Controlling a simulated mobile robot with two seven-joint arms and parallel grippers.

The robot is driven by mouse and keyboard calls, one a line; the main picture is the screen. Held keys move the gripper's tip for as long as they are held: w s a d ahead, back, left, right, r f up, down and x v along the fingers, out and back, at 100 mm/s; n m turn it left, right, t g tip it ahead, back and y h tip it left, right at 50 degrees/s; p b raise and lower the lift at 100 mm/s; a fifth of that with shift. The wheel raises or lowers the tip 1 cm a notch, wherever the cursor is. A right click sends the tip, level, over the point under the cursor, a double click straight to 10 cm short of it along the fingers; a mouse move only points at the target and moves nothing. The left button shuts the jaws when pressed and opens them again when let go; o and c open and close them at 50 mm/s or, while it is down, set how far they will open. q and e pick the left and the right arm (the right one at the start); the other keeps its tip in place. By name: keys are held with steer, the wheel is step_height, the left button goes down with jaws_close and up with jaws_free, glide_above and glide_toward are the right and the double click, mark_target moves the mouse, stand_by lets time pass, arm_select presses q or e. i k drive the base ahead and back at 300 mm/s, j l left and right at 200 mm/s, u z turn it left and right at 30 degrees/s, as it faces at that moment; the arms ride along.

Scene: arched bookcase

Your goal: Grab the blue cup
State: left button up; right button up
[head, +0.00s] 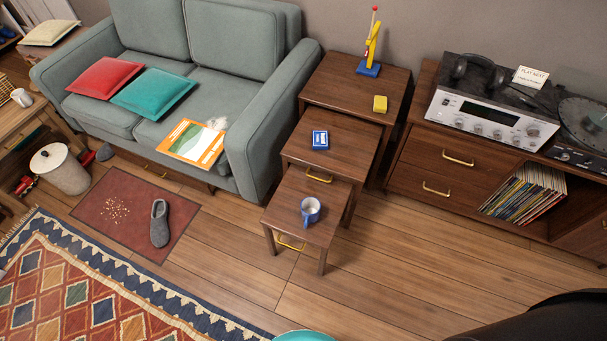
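The blue cup (311,210) stands upright on the lowest, front table (287,214) of a stepped set of three brown wooden tables. Its rim is pale and its inside looks whitish. Nothing touches or covers it. Neither of my grippers shows in the head view. A dark shape at the bottom right corner may be part of my own body.
The middle table (345,142) holds a small blue box (320,140). A grey sofa (262,145) stands left, a record cabinet (415,185) right. Wooden floor in front is clear.

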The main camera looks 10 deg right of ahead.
mark_target(310, 206)
steer(key=i+l+u, duration=0.2)
steer(key=l, duration=0.3)
steer(key=i+l+u, duration=0.15)
steer(key=l, duration=0.35)
steer(key=l+u, duration=0.2)
steer(key=l, duration=0.3)
steer(key=i+l+u, duration=0.2)
steer(key=l, duration=0.4)
steer(key=k+j, duration=0.05)
